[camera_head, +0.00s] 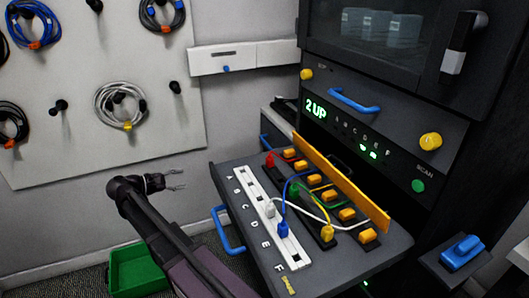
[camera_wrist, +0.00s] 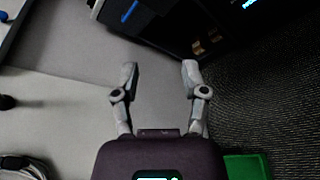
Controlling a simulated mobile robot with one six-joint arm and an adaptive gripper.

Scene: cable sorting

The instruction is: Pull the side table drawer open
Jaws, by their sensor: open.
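A dark side table (camera_head: 392,246) with a cable board on its top stands at centre right in the head view. A blue handle (camera_head: 228,230) is on its left side, below the top. The drawer front behind that handle is mostly hidden, and I see no open gap there. My gripper (camera_head: 180,180) is open and empty, left of the table and above the handle, apart from both. In the wrist view, my gripper's two fingers (camera_wrist: 160,75) are spread with nothing between them. A dark cabinet body with a blue bar (camera_wrist: 150,8) shows beyond them.
A green bin (camera_head: 138,270) stands on the floor at lower left, also in the wrist view (camera_wrist: 247,167). A pegboard (camera_head: 70,165) with coiled cables is on the left wall. A dark cabinet (camera_head: 460,110) rises behind the table. A blue switch box (camera_head: 462,252) is at right.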

